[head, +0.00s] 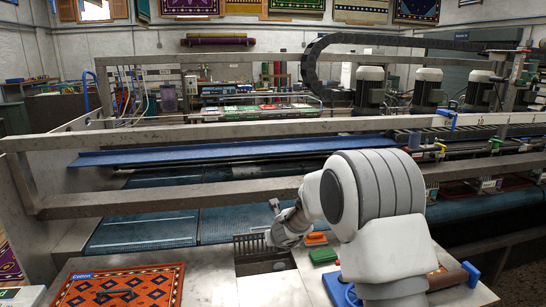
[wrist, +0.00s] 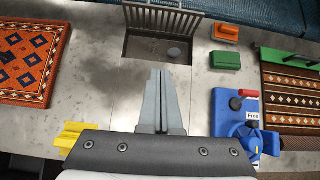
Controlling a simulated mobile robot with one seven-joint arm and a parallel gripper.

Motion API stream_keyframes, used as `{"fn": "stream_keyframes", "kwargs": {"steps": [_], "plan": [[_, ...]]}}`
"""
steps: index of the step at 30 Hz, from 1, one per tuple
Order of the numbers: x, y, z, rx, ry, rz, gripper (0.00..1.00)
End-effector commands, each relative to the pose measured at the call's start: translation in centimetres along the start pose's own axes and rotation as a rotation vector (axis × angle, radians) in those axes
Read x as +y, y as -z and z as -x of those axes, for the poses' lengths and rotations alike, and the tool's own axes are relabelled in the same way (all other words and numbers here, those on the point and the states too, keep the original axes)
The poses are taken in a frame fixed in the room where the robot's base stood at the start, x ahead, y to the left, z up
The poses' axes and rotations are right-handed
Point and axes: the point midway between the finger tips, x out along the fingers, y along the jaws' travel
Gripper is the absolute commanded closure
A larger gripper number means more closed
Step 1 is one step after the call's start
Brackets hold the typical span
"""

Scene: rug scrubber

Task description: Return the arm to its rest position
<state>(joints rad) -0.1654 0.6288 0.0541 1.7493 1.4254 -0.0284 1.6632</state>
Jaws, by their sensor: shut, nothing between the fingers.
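My arm (head: 378,190) is bent over the counter at the right of the head view, its wrist end reaching left above the drain recess. My gripper (wrist: 162,75) shows in the wrist view with its two grey fingers together and nothing between them. It points down at the steel counter (wrist: 110,75), in front of the recess. In the head view the fingertips are not clear. Nothing is seen touching the fingers.
An orange patterned rug (head: 120,287) lies at left. A grated recess (wrist: 158,48) is ahead. An orange brush (wrist: 225,33) and green block (wrist: 226,60) lie right, near a blue valve unit (wrist: 232,108). A metal rail (head: 160,205) spans behind. A yellow item (wrist: 72,134) is partly hidden.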

Motion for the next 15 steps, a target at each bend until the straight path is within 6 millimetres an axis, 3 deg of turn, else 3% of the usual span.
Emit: {"fn": "stream_keyframes", "kwargs": {"steps": [1,7,11,15], "plan": [[0.0,-1.4,2.1,-0.029,-0.018,0.090,1.00],[0.8,-3.3,8.6,-0.092,-0.084,0.474,1.00],[1.2,-3.5,13.6,-0.132,-0.116,0.768,1.00],[1.6,-2.4,19.0,-0.161,-0.144,1.107,1.00]]}}
